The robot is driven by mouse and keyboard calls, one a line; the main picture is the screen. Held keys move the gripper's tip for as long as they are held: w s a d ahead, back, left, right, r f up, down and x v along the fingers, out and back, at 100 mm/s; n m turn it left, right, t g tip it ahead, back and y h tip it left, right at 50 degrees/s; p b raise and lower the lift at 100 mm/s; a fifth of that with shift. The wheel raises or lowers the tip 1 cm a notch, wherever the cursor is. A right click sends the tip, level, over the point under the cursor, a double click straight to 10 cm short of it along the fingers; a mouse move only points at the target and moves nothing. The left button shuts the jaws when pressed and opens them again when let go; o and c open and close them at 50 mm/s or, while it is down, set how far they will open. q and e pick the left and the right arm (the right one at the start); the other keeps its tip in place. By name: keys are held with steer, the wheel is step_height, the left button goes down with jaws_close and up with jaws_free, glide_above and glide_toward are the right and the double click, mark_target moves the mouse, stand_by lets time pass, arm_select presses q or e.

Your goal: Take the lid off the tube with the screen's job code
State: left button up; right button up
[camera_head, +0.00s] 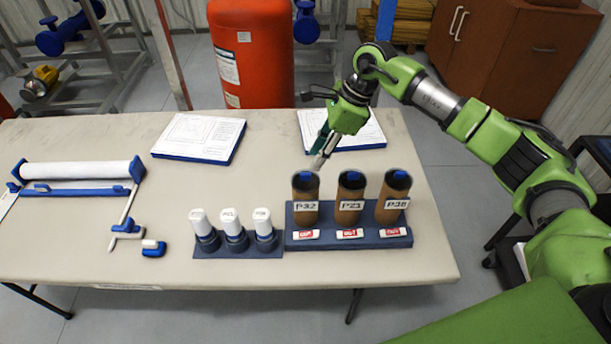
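Three brown tubes stand upright in a dark blue rack (350,239) at the table's front right. The labels seem to read P32 on the left tube (306,216), P21 on the middle tube (348,215) and P38 on the right tube (390,213). Each top shows a blue lid: left lid (305,176), middle lid (352,176), right lid (399,175). My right gripper (319,162) points down just above and behind the P32 tube's top. Its fingers look close together; whether they are shut is unclear. No screen with a job code is in view. My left gripper is out of view.
Three white-capped bottles (233,222) stand in a rack left of the tubes. Clipboards (200,137) lie behind. A roll of paper on a blue holder (80,170) is at the left. A red barrel (252,60) stands behind the table. The table's middle (220,182) is clear.

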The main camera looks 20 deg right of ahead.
mark_target(306, 173)
steer(key=shift+a+f+p, duration=0.35)
steer(key=shift+f+p, duration=0.05)
steer(key=shift+f, duration=0.05)
steer(key=p+x, duration=0.1)
steer(key=x, duration=0.1)
steer(key=p+x, duration=0.1)
steer(key=x, duration=0.1)
steer(key=shift+s+a, duration=0.2)
steer(key=shift+s, duration=0.05)
steer(key=shift+f, duration=0.25)
jaws_close()
